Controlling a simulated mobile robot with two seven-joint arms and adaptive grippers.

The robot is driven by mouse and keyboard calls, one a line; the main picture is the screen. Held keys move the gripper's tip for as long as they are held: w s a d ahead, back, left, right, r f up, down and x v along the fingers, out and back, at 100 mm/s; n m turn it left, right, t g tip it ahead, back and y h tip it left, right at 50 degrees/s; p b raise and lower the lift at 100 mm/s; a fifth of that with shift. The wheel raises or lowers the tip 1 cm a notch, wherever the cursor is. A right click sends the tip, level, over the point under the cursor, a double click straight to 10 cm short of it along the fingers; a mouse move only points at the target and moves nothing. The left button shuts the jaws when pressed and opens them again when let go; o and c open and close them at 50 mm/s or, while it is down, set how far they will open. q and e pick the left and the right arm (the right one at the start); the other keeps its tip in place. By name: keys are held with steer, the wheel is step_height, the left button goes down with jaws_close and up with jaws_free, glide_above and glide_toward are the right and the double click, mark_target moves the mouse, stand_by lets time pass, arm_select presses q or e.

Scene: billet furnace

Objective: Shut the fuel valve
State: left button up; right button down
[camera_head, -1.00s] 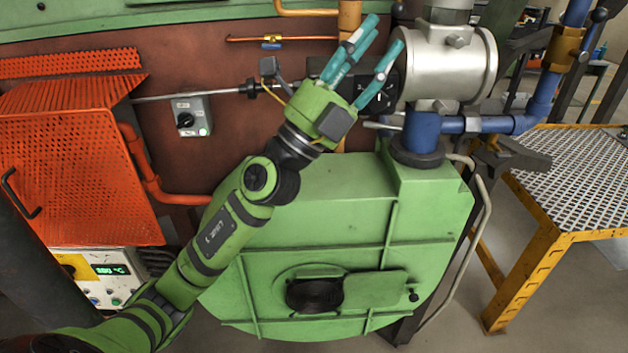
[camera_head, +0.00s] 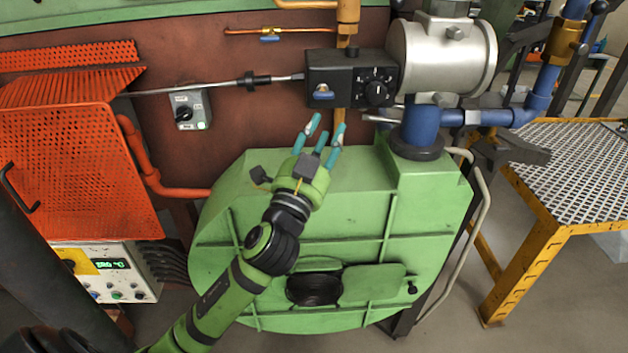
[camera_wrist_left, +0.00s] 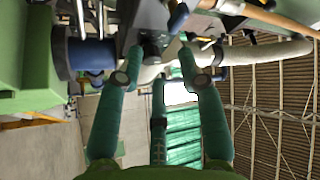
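A black control box (camera_head: 345,78) sits on the yellow pipe in front of the brown furnace wall. It carries a small blue lever (camera_head: 323,91), lying about level, and a round black knob (camera_head: 376,92). Another small blue valve handle (camera_head: 270,39) hangs on a thin copper pipe above left. I cannot tell for sure which is the fuel valve. My left gripper (camera_head: 325,138) is below the box, apart from it, its teal fingers spread and empty. In the left wrist view, the spread fingers (camera_wrist_left: 158,78) point towards dark and blue fittings. My right gripper is not in view.
A silver cylinder (camera_head: 445,62) and blue pipe (camera_head: 420,128) stand right of the box. The green furnace body (camera_head: 350,220) lies below. A thin rod (camera_head: 220,88) reaches the box from the left, above a grey switch box (camera_head: 190,109). An orange mesh guard (camera_head: 75,170) stands left.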

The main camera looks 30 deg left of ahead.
arm_select(q)
step_height(320, 180, down, 10)
steer(key=s+a+n+g+y, duration=0.1)
steer(key=n+g, duration=0.1)
steer(key=g, duration=0.1)
steer(key=shift+a+n+g, duration=0.15)
steer(key=shift+n+g, duration=0.25)
steer(key=shift+s, duration=0.1)
jaws_close()
